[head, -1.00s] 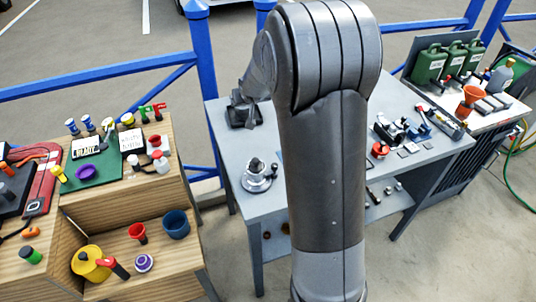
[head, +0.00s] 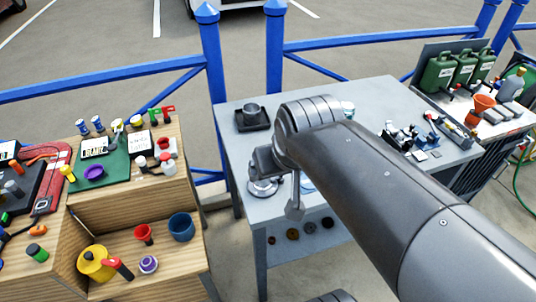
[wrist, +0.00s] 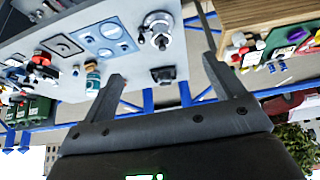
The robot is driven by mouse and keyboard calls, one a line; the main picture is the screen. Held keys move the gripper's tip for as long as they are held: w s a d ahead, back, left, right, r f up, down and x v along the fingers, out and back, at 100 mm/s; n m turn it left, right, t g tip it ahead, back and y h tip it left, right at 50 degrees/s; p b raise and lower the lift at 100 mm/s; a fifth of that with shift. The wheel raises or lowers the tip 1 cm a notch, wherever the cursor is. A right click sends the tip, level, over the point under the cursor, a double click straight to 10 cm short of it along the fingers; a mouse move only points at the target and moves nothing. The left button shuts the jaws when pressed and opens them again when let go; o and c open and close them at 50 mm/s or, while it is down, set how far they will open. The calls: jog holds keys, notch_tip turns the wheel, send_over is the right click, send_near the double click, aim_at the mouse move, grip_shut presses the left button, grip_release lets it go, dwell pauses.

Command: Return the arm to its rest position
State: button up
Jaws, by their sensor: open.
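My arm reaches over the grey workbench (head: 385,95) from the lower right of the head view. My gripper (head: 294,208) hangs beyond the bend of the arm, partly hidden by it, above the bench's near edge. In the wrist view both fingers of my gripper (wrist: 163,69) stand wide apart with nothing held between them. The bench and its items lie beyond the fingers there, seen upside down. A round silver fitting (head: 262,187) on the bench shows just left of the gripper.
A black tray (head: 241,126) with a metal cup stands on the bench's back left. Wooden steps (head: 195,150) with several small items stand at left, including a yellow can (head: 94,264). Green canisters (head: 437,74) stand at right. A blue railing (head: 110,76) runs behind.

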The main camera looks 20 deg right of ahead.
jog(key=s, duration=0.3)
jog(key=shift+a+f, duration=0.3)
jog(key=shift+a, duration=0.05)
